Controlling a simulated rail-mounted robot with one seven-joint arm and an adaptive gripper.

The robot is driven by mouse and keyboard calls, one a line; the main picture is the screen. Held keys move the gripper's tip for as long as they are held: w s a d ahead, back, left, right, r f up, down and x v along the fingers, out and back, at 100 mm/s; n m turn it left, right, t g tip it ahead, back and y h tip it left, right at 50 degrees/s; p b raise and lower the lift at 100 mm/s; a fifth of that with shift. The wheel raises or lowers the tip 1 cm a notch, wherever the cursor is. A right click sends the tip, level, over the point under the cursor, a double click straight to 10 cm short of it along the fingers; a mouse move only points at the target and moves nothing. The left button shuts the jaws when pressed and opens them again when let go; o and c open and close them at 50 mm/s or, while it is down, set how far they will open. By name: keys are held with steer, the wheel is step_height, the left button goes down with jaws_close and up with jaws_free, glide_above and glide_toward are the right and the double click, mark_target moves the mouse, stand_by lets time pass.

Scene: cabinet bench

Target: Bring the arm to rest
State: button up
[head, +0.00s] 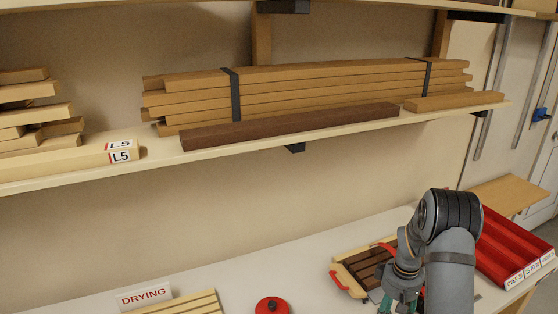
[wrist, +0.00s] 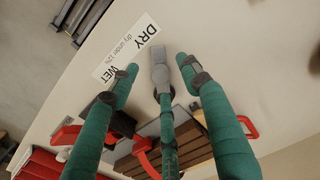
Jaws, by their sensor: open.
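My arm comes up at the lower right of the head view, bent over so that my gripper (head: 398,300) points down over the bench, at the picture's bottom edge. In the wrist view my gripper (wrist: 158,75) shows green fingers with grey tips, spread apart, with nothing held between them. The tips are over the white bench top (wrist: 225,35), near a printed card reading DRY and WET (wrist: 125,48). A tray of dark wooden strips (wrist: 195,138) with red handles lies partly behind the fingers. The same tray (head: 350,277) sits left of my gripper in the head view.
A red compartment bin (head: 510,245) stands right of my arm. A red round object (head: 271,305), a DRYING sign (head: 144,296) and pale strips (head: 185,304) lie to the left. Above, a shelf (head: 60,180) carries strapped boards (head: 310,85), a dark plank (head: 290,125) and an L5 block (head: 90,157).

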step_height(320, 180, down, 2)
steer(key=shift+b, duration=0.35)
steer(key=shift+r, duration=0.15)
